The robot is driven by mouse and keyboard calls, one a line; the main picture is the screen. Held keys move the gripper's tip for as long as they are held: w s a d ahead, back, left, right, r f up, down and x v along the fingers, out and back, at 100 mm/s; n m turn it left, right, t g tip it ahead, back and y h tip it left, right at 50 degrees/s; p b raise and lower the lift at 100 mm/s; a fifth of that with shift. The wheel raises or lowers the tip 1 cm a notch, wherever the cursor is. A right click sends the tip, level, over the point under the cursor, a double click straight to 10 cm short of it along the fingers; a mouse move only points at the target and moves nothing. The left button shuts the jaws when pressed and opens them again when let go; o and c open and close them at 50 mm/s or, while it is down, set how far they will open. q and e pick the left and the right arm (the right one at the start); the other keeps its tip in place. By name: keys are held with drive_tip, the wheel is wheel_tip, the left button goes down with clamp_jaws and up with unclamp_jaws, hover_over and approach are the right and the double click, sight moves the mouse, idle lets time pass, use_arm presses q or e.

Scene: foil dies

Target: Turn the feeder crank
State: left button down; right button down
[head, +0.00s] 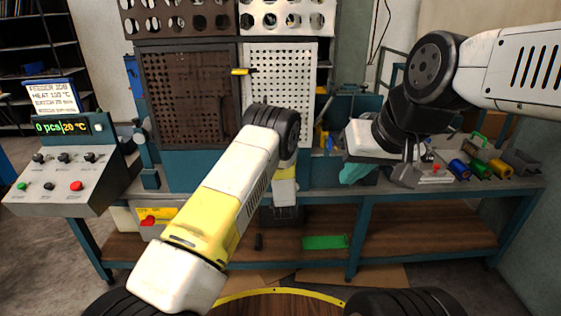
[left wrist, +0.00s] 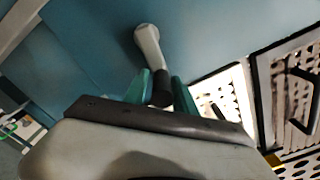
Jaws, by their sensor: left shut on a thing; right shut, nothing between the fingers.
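The feeder crank (left wrist: 148,45) shows in the left wrist view as a pale grey arm with a dark handle at its lower end, against a blue-green panel. My left gripper (left wrist: 161,91) has its two green fingers on either side of the dark handle and is shut on it. In the head view my left arm hides the crank and the fingers. My right gripper (head: 355,173) is shut and empty, over the bench's right part, apart from the crank.
A control console (head: 62,192) with knobs, buttons and a display reading "0 pcs 20 °C" stands at the left. Perforated panels (head: 190,95) rise behind my left arm. Coloured rolls (head: 478,168) lie at the bench's right end. A green tray (head: 325,242) is on the lower shelf.

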use_arm(q)
drive_tip(key=shift+s+a+f, duration=0.1)
drive_tip(key=shift+a+f, duration=0.35)
drive_tip(key=shift+a, duration=0.05)
drive_tip(key=c, duration=1.3)
unclamp_jaws()
drive_tip(key=shift+o, duration=0.2)
drive_tip(key=shift+d+r, duration=0.1)
drive_tip(key=shift+r, duration=0.05)
drive_tip(key=s, duration=0.7)
drive_tip(key=shift+s, duration=0.35)
